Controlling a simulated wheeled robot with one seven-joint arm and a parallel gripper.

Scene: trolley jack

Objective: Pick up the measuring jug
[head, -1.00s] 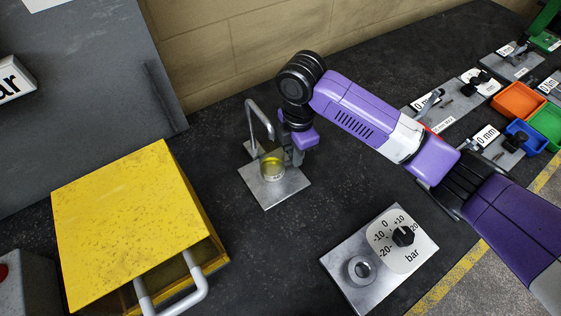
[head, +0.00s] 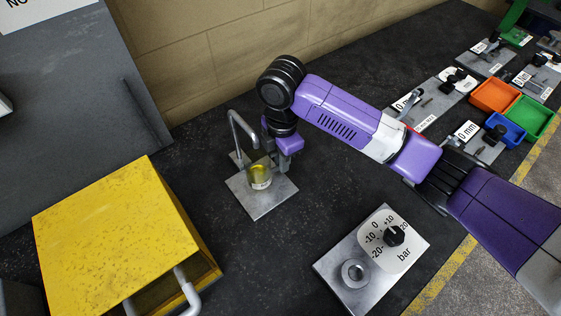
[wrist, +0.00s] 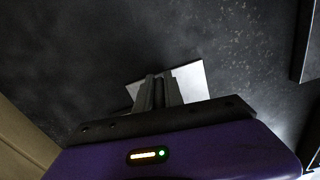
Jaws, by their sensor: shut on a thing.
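The measuring jug (head: 260,177) is a small clear vessel with yellow liquid and a pale label. It is upright on or just over a square metal plate (head: 252,204), under a bent grey spout (head: 241,125). I cannot tell whether its base touches the plate. My gripper (head: 275,161) reaches down beside the jug's right rear side and is shut on it, though the fingertips are partly hidden in the head view. In the wrist view my gripper (wrist: 158,90) shows its fingers close together over the pale plate (wrist: 188,82); the jug cannot be made out there.
A yellow box (head: 115,235) with a grey handle stands at the left front. A metal panel with a bar dial (head: 385,240) lies at the right front. Orange (head: 495,96), blue and green trays sit at the far right. Dark bench between is clear.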

